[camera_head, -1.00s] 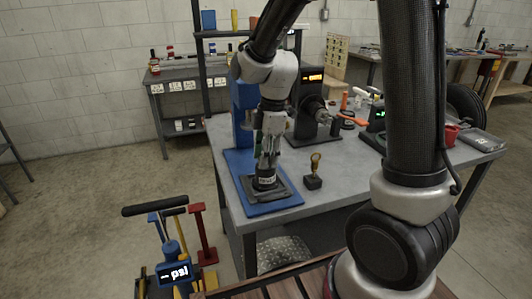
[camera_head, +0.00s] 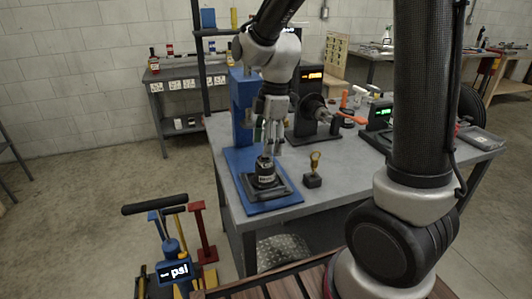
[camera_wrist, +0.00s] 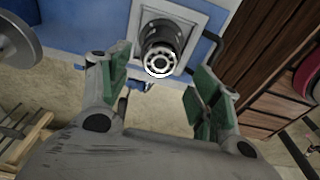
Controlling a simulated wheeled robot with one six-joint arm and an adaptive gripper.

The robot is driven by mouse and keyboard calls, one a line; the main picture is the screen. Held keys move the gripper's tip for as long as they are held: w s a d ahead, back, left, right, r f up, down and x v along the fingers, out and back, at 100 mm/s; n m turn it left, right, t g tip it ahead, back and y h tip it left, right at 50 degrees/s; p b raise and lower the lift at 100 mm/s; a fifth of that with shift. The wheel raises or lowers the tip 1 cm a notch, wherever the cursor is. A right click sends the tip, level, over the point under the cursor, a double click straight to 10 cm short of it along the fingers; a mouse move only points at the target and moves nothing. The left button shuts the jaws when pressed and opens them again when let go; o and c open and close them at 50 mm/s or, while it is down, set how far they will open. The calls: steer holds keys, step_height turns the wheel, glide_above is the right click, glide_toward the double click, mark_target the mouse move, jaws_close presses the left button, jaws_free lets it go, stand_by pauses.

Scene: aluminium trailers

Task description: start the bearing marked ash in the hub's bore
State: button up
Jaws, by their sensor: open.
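The black hub (camera_head: 265,180) stands upright on a dark square plate (camera_head: 282,187) on the blue press base (camera_head: 262,208). In the wrist view, the bearing (camera_wrist: 160,61), a bright ring with dark balls, sits at the hub's (camera_wrist: 160,34) open end. I cannot tell how deep or how level it sits, and its ash mark is not readable. My gripper (camera_head: 268,142) is above the hub, pointing down. In the wrist view my gripper (camera_wrist: 162,80) has its green-padded fingers wide apart, with nothing between them.
The blue press column (camera_head: 242,105) rises behind my gripper. A small black stand with a brass-coloured piece (camera_head: 314,170) is right of the base. A dark machine with an orange display (camera_head: 312,95) stands behind. The grey bench (camera_head: 345,165) is clear at front right.

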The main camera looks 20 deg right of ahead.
mark_target(271, 159)
steer(key=r, duration=0.3)
steer(key=shift+d+r, duration=0.15)
steer(key=shift+d, duration=0.05)
steer(key=shift+m, duration=0.8)
steer(key=shift+s+d+f+m, duration=0.2)
steer(key=shift+s+m, duration=0.1)
steer(key=shift+m, duration=0.5)
steer(key=s+d+r+m+t, duration=0.2)
steer(key=s+d+r+m, duration=0.2)
steer(key=s, duration=0.5)
steer(key=s+d+r+m+t+h, duration=0.1)
steer(key=s+d+r+m+t, duration=0.1)
steer(key=s+d+r+m, duration=0.3)
steer(key=s+d+m, duration=0.4)
steer(key=m, duration=0.1)
steer(key=shift+s+d+m, duration=0.2)
steer(key=shift+m, duration=0.2)
